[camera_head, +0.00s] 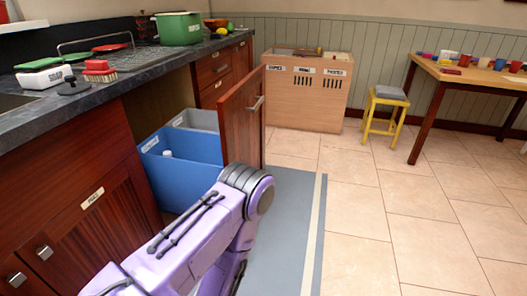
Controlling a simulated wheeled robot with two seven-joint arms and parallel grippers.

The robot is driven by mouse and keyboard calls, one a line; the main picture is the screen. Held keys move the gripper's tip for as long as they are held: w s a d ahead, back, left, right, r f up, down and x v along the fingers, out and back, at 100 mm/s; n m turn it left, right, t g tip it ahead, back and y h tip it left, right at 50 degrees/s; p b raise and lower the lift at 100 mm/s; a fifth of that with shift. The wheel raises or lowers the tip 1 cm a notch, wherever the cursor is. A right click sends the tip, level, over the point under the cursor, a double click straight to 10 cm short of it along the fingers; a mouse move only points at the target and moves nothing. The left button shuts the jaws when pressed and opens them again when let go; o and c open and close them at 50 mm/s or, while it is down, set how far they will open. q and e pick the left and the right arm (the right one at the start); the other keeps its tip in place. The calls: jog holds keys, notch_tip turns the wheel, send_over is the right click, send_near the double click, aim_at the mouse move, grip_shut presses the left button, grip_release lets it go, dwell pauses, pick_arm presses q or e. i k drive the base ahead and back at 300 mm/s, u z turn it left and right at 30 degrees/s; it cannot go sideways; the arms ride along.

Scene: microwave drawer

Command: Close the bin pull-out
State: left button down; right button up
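The bin pull-out is extended from the left counter. Its reddish wood front panel (236,118) stands out over the floor and carries a metal handle (256,104) on its outer face. Behind the panel are a blue bin (184,170) with a white item inside and a grey bin (196,120). My purple left arm comes in from the bottom and reaches up in front of the blue bin, its rounded joint close below the panel. Part of the blue bin's lower side is hidden by the arm. Neither of my grippers can be seen.
The dark countertop (100,82) holds a green pot (179,28), a drying rack and brushes. A wooden sorting cabinet (306,88) stands at the back, beside a yellow stool (386,112). A table (478,78) with colored cups is at right. The tiled floor at right is clear.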

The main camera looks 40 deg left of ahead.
aim_at(202, 143)
jog(key=z, duration=0.25)
jog(key=i, duration=0.7)
jog(key=u, duration=0.55)
jog(key=i, duration=0.55)
jog(key=u, duration=0.75)
